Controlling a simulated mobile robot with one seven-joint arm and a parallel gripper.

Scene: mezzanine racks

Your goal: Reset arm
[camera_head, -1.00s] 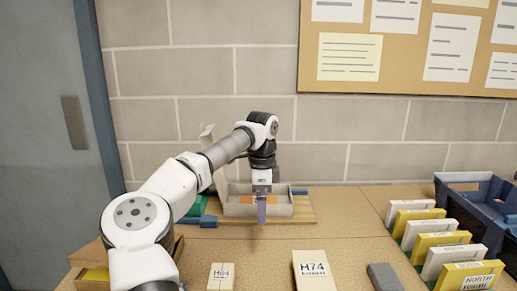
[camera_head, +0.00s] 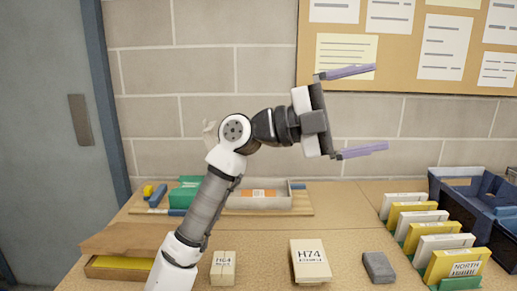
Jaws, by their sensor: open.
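My gripper (camera_head: 356,112) is raised above the table in front of the brick wall. Its two purple fingers are wide apart and point right, with nothing between them. My arm rises from the bottom of the picture and bends to the right at the top. The gripper touches nothing that I can see.
On the table (camera_head: 345,235) stand a box marked H64 (camera_head: 223,269), a box marked H74 (camera_head: 311,262), a grey block (camera_head: 379,267) and a grey tray (camera_head: 243,202). Filed cards (camera_head: 437,243) and a blue bin (camera_head: 466,213) are at right. A wooden box (camera_head: 105,268) is at left.

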